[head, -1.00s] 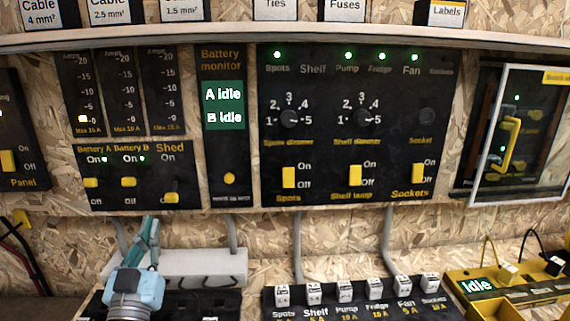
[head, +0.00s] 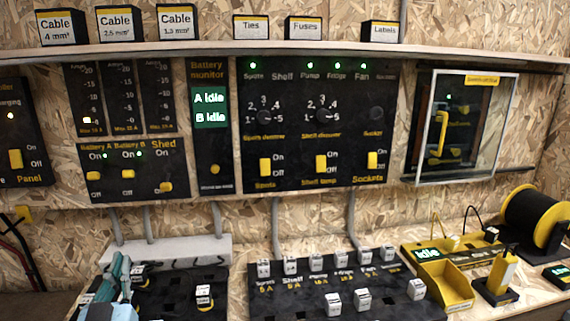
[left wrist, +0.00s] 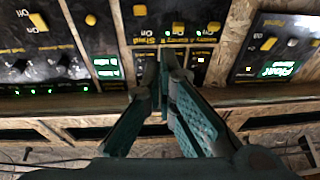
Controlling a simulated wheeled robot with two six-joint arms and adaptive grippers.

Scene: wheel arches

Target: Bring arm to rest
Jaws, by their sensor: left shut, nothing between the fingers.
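My left gripper (head: 122,268) shows at the lower left of the head view, in front of the black board with small labelled blocks. Its teal fingers are closed together with nothing between them. In the left wrist view the fingers (left wrist: 172,62) meet at their tips, with the switch panels behind them. The battery panel (head: 118,190) with its yellow switches is above and behind the gripper in the head view, apart from it. My right gripper is not in either view.
The fuse board (head: 375,304) with several white blocks stands at the lower middle. A yellow tray (head: 446,291) and a cable spool (head: 537,216) are at the right. A clear-fronted case (head: 461,178) hangs on the wall. Labelled boxes stand on the shelf (head: 330,46).

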